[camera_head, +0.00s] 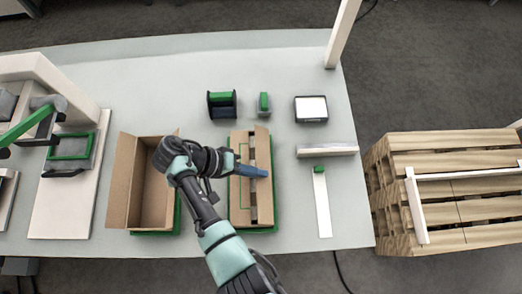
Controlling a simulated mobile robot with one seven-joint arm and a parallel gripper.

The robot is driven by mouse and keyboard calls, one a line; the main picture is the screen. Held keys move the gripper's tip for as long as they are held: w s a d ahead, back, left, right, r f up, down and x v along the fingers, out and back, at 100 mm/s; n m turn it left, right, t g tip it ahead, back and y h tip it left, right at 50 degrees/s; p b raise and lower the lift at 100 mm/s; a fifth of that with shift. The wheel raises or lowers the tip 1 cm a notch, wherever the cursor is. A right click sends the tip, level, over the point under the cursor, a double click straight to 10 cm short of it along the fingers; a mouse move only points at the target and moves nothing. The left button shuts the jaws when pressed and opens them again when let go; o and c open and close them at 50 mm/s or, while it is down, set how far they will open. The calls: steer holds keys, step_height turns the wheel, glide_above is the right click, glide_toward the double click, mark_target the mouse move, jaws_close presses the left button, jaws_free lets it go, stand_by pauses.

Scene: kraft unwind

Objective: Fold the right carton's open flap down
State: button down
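The right carton (265,208) is a brown cardboard box on a green-edged base on the table. Its right flap (264,148) looks folded inward over the top. A strip of brown panel shows on its left side, partly behind my arm. A narrow gap between the two shows something grey inside. My gripper (262,173) has blue fingers pointing right, over the middle of the right carton. The fingers look close together, but whether they are shut or touch the flap is unclear. My wrist hides part of the carton's left side.
The left carton (124,180) stands open beside it, under my arm. Behind are two green-and-dark holders and a white-topped device (311,109). A pale bar (327,151) and a white strip (322,205) lie to the right. A wooden pallet stack (460,190) stands beyond the table.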

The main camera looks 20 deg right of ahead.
steer(key=shift+w+a+f+g+h+b, duration=0.1)
steer(key=shift+a+f+g+h+b, duration=0.25)
steer(key=shift+h+b, duration=0.5)
steer(key=shift+w+a+f+g+h+b, duration=0.15)
steer(key=shift+f+h+b, duration=0.25)
steer(key=shift+h+b, duration=0.45)
steer(key=shift+s, duration=0.1)
steer(key=c, duration=1)
jaws_free()
steer(key=shift+s, duration=0.1)
steer(key=shift+c, duration=0.2)
steer(key=shift+f, duration=0.1)
steer(key=shift+d, duration=0.1)
